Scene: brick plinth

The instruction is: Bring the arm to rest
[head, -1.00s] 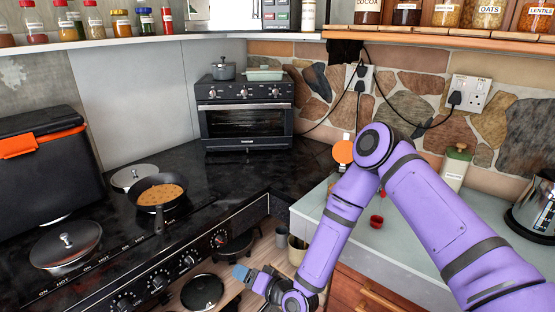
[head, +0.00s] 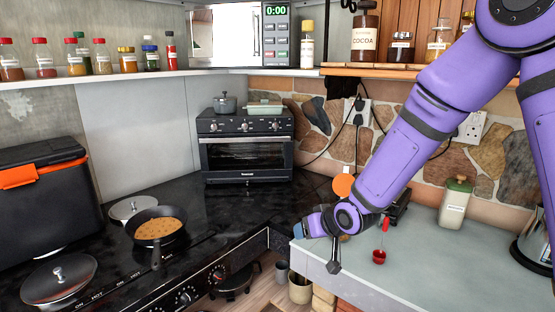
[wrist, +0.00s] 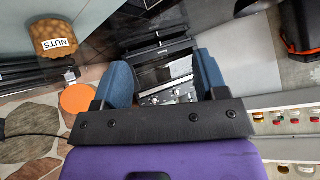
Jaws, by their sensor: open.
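My purple arm reaches down from the top right in the head view. My gripper (head: 302,230) is at its lower end, over the corner where the dark hob top meets the grey-green counter. Its blue fingers point left. In the wrist view the gripper (wrist: 163,80) shows two blue fingers spread apart with nothing held between them. The toaster oven (wrist: 168,75) shows beyond the gap, apart from the fingers.
A pan of brown food (head: 157,229) and a lidded pot (head: 60,279) are on the hob at left. The toaster oven (head: 246,145) stands at the back. A red scoop (head: 379,256) and a green-lidded jar (head: 455,203) are on the counter (head: 420,270).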

